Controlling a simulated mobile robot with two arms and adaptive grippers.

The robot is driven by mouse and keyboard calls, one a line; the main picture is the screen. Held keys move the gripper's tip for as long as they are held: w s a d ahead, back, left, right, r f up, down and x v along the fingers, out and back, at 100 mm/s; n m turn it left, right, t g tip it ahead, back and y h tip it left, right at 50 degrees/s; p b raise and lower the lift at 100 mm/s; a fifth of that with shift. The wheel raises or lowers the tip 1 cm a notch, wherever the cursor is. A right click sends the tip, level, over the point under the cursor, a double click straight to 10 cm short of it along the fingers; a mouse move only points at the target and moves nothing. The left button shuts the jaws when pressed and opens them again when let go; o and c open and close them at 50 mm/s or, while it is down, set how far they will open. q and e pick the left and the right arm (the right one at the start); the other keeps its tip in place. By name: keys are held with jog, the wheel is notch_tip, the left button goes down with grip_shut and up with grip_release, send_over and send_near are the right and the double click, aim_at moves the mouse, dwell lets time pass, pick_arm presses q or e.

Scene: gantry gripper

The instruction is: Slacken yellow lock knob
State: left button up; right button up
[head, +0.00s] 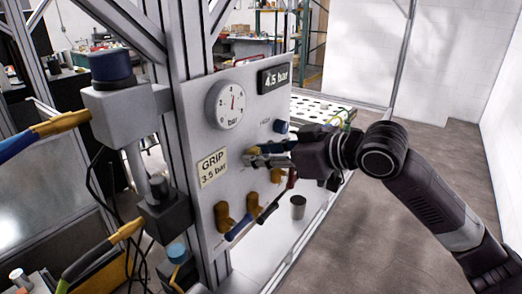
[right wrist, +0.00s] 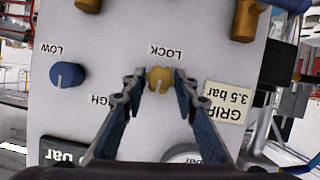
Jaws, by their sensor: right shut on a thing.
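In the head view the right gripper (head: 266,156) reaches the panel from the right, and the knob (head: 253,150) shows only partly behind the fingers. My left gripper is not in view.
A blue knob (right wrist: 67,75) sits beside the lock knob on the panel. A gauge (head: 231,105), a 4.5 bar display (head: 274,79) and a GRIP 3.5 bar label (head: 212,167) are near. Brass fittings (head: 223,216) with handles stick out below. A grey cup (head: 298,206) stands below right.

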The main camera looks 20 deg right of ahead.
jog(key=shift+f+n+h, duration=0.25)
jog(key=shift+n+h, duration=0.05)
dwell(0.4)
jog(key=o, duration=1.1)
jog(key=shift+r, duration=0.1)
jog(key=shift+o, duration=0.2)
jog(key=v, duration=1.2)
jog(key=shift+d, duration=0.1)
